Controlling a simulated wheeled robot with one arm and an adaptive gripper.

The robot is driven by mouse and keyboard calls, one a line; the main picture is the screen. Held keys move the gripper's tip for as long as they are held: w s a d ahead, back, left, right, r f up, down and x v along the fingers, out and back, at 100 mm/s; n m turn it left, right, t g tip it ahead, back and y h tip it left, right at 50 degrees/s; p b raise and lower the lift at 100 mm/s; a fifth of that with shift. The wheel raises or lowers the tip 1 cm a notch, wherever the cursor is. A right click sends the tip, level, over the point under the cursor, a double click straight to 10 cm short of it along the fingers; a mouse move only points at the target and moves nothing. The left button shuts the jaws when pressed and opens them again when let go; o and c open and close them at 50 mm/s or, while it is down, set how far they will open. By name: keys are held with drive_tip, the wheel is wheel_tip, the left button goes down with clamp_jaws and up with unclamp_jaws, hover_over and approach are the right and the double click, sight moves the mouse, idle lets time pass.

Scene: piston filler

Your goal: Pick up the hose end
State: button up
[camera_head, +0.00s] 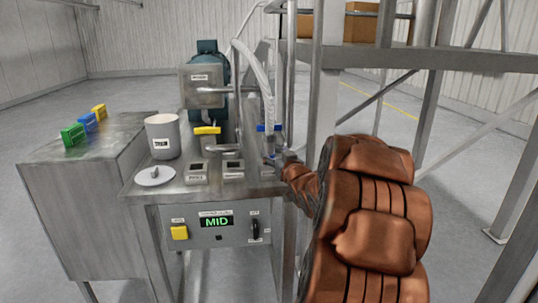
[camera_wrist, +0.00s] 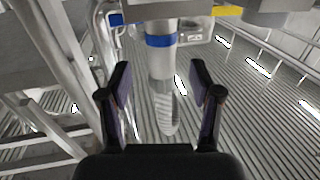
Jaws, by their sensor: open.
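The hose (camera_head: 256,75) is a pale, see-through ribbed tube that arches down to a blue band (camera_head: 269,128) at the right end of the machine's table. In the wrist view, the blue band (camera_wrist: 161,40) circles a grey fitting, and the ribbed hose end (camera_wrist: 165,105) shows below it. My gripper (camera_wrist: 160,85) is open, with one dark finger on each side of the hose and visible gaps between. In the head view, my gripper (camera_head: 279,159) is at the table's right edge, just below the blue band and partly hidden by my arm.
A steel table (camera_head: 150,192) holds a white bucket (camera_head: 163,136), a round lid (camera_head: 154,177) and a yellow handle (camera_head: 207,130). Colored blocks (camera_head: 86,122) sit on a side cabinet (camera_head: 75,190). A metal upright (camera_head: 316,90) stands close to my arm. Floor at left is clear.

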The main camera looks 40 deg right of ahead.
sight(271, 150)
drive_tip(key=shift+p+x, duration=1.05)
drive_tip(key=shift+x, duration=1.15)
drive_tip(key=shift+w+f, duration=0.1)
drive_tip(key=shift+w, duration=0.35)
clamp_jaws()
